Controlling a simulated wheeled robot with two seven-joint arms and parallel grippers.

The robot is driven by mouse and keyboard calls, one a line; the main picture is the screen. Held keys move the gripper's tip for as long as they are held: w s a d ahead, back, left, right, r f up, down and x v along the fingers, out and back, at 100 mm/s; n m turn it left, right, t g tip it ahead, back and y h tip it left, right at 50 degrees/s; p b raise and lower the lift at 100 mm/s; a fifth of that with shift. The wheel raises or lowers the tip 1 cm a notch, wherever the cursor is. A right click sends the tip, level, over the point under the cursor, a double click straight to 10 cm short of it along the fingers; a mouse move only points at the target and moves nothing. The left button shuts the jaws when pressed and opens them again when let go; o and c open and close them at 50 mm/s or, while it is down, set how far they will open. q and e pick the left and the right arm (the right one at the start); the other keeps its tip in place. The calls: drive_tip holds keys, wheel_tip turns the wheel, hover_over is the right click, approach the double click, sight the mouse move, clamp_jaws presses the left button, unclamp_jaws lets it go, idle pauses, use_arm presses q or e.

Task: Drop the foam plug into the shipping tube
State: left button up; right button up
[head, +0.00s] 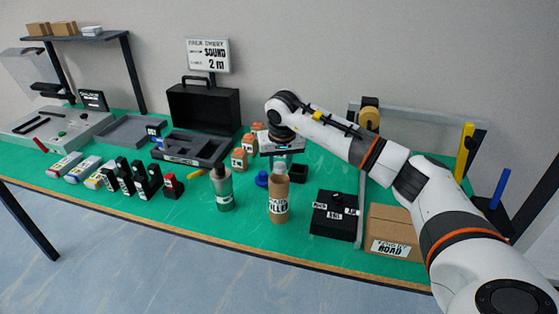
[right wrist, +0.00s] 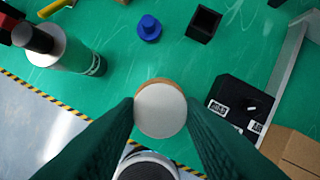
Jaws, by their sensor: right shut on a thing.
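The brown cardboard shipping tube (head: 278,200) stands upright on the green table, with a printed label on its side. My right gripper (head: 280,162) is directly above it, pointing down. The pale foam plug (right wrist: 160,110) is between the gripper's two dark fingers in the right wrist view, with its round white top facing the camera. A thin brown edge of the tube (right wrist: 158,81) shows behind the plug. The plug hides the tube's mouth, so I cannot tell whether it has entered. My left gripper is not in view.
A black labelled box (head: 336,214) and a cardboard box (head: 393,232) stand to the right. The table's front edge is close.

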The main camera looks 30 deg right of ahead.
drive_tip(key=shift+f+b, duration=0.95)
drive_tip(key=shift+f, duration=0.8)
drive_tip(key=o, duration=1)
drive_tip(key=shift+f, duration=0.1)
drive_tip(key=shift+o, duration=0.2)
drive_tip(key=shift+s, duration=0.1)
drive_tip(key=b+v, duration=0.2)
drive_tip(key=v, duration=1)
drive_tip(key=shift+a, duration=0.1)
